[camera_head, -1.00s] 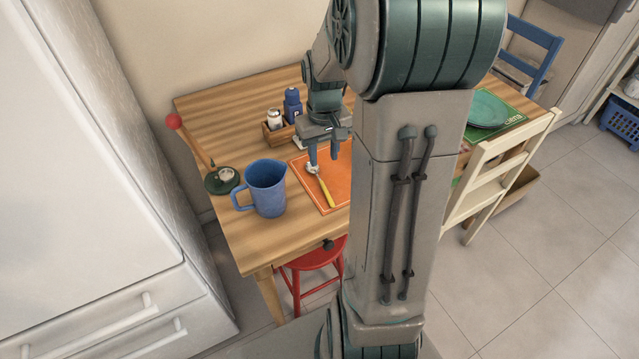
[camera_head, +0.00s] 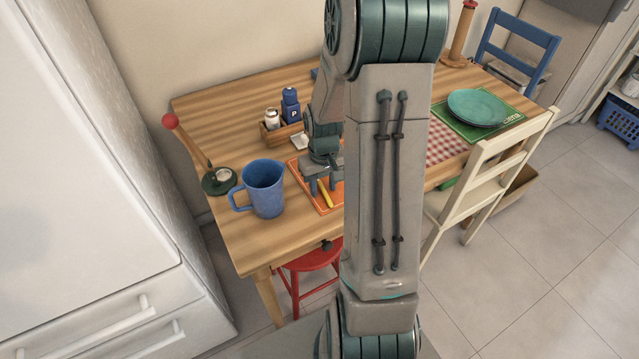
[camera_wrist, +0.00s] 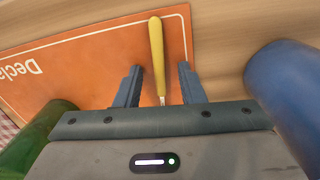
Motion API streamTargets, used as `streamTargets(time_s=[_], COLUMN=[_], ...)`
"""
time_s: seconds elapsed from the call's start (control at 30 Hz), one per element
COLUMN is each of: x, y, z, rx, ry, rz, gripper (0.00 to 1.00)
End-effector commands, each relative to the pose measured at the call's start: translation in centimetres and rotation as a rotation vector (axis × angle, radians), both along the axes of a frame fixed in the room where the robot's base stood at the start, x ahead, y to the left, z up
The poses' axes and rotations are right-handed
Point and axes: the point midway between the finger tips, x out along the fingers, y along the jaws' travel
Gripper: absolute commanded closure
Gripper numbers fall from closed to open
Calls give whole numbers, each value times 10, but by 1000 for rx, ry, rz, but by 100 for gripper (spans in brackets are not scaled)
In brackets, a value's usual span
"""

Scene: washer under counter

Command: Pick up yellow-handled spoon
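The yellow-handled spoon (camera_head: 326,194) lies on the orange placemat (camera_head: 296,169) on the wooden table, mostly hidden by my gripper and arm. In the wrist view its yellow handle (camera_wrist: 157,55) points up the picture, and a short piece of metal shaft shows at its lower end. The spoon's bowl is hidden behind my gripper. My gripper (camera_wrist: 159,78) is open, with one finger on each side of the spoon and a gap on both sides. In the head view my gripper (camera_head: 322,187) is low over the placemat.
A blue pitcher (camera_head: 267,189) stands just left of the placemat, close to my gripper. Behind are a wooden caddy (camera_head: 275,136), a salt shaker and a blue bottle (camera_head: 291,106). A dark green dish (camera_head: 219,181) with a red-knobbed stick sits further left.

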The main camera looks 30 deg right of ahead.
Motion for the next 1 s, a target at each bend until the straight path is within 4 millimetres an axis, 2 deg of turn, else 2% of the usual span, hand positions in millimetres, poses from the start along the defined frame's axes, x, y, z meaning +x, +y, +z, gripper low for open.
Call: streamTargets(time_s=[0.1,0.23,0.53,0.67,1.0], x=[0,0,0,1,2], y=[0,0,0,0,-1], z=[0,0,1,9,73], rx=[0,0,0,-1,-2], ry=[0,-1,-1,-4,-7], rz=[0,0,0,0,0], gripper=[64,100,100,100,100])
